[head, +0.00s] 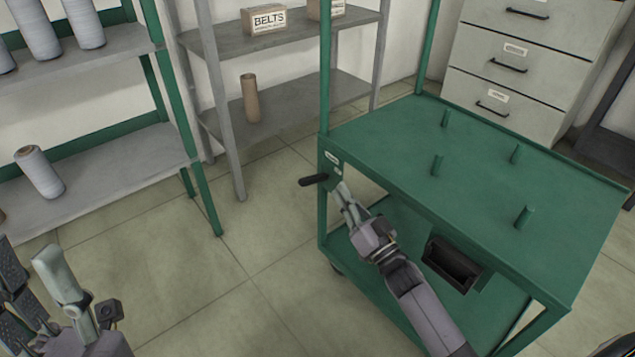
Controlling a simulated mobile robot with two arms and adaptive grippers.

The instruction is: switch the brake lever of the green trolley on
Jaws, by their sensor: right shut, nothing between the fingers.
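The green trolley (480,165) stands at the centre right, its top shelf bearing several short upright pegs. The brake lever (313,180) has a black grip and sticks out to the left from the trolley's near-left corner post, below a small pale label. My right gripper (345,190) is shut and empty, its fingertips at that post just right of the lever's grip. I cannot tell whether the fingertips touch the lever; they cover part of its mount. My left gripper (38,288) is at the lower left, its fingers apart, far from the trolley and partly cut off.
A green-posted rack (110,165) with thread cones stands at the left. A grey shelf (290,100) holds a BELTS box (265,19) and a brown cone (251,98). A drawer cabinet (510,70) stands behind the trolley. The floor left of the trolley is clear.

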